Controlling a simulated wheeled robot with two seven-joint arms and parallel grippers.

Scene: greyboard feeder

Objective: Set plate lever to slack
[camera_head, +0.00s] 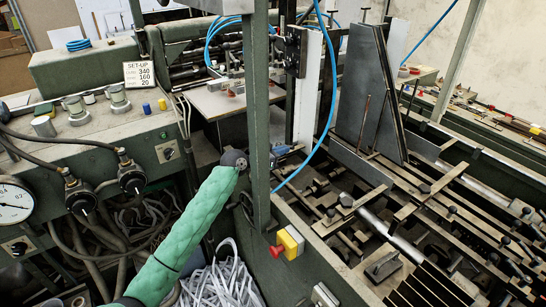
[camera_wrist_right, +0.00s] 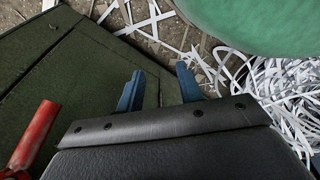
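I cannot single out the plate lever for certain. A red cylindrical handle (camera_wrist_right: 36,134) on a dark base shows at the lower left of the right wrist view; it may be that lever, but its setting cannot be read. My right gripper (camera_wrist_right: 160,88) has its two blue fingers apart, with nothing between them, and the red handle lies to their left. In the head view a green padded arm rises to the green post. Small blue parts just past the post look like my left gripper (camera_head: 281,151); the post partly hides it and its opening is unclear.
A yellow box with a red button (camera_head: 289,243) sits on the machine's near edge. A tall grey plate (camera_head: 365,85) stands over rails and bars. White paper strips (camera_head: 222,282) lie below. Blue hoses and the green post (camera_head: 257,110) cross the middle.

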